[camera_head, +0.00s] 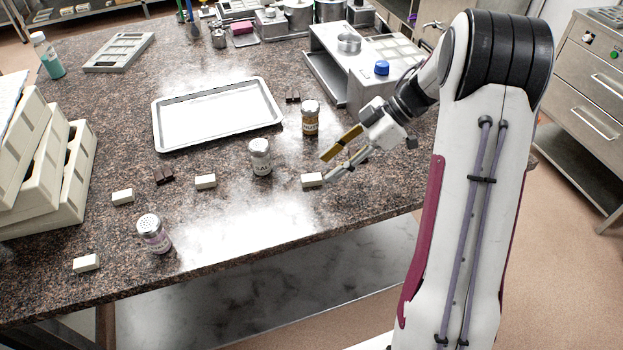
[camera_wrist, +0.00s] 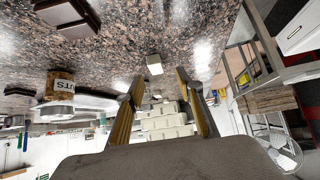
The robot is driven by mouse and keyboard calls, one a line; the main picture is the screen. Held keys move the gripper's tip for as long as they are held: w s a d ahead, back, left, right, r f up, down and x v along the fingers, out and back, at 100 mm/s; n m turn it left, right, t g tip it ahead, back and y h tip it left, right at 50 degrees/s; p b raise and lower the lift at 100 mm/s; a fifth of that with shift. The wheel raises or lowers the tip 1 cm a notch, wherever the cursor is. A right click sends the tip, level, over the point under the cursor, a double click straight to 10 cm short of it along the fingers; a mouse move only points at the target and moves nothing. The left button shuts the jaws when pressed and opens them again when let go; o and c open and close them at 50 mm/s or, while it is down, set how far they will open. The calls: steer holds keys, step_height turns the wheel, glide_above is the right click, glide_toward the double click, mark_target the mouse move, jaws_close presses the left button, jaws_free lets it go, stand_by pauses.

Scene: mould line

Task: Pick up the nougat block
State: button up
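Several cream nougat-like blocks lie apart on the speckled counter. One block (camera_head: 312,180) lies closest to my gripper; others are the middle block (camera_head: 205,181), the left block (camera_head: 123,196) and the front-left block (camera_head: 86,263). My gripper (camera_head: 328,166) is open and empty, its fingertips just above and right of the closest block in the head view. In the wrist view my gripper (camera_wrist: 160,80) shows both fingers spread, with a cream block (camera_wrist: 154,64) between and past the tips. I cannot tell which block that is.
A brown-filled jar (camera_head: 310,118), a white-filled shaker (camera_head: 260,157) and a purple-labelled shaker (camera_head: 154,234) stand nearby. Dark chocolate pieces (camera_head: 164,177) lie among them. A metal tray (camera_head: 218,112) lies behind; pale moulds (camera_head: 40,165) are stacked left. The front right counter is clear.

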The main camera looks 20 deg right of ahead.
mark_target(315, 177)
steer(key=shift+w+d+x, duration=0.1)
steer(key=shift+w+x, duration=0.05)
steer(key=shift+x, duration=1.15)
steer(key=shift+w+d+x, duration=0.15)
steer(key=shift+w+x, duration=0.05)
steer(key=shift+x, duration=1.1)
steer(key=shift+f, duration=0.15)
steer(key=c, duration=0.9)
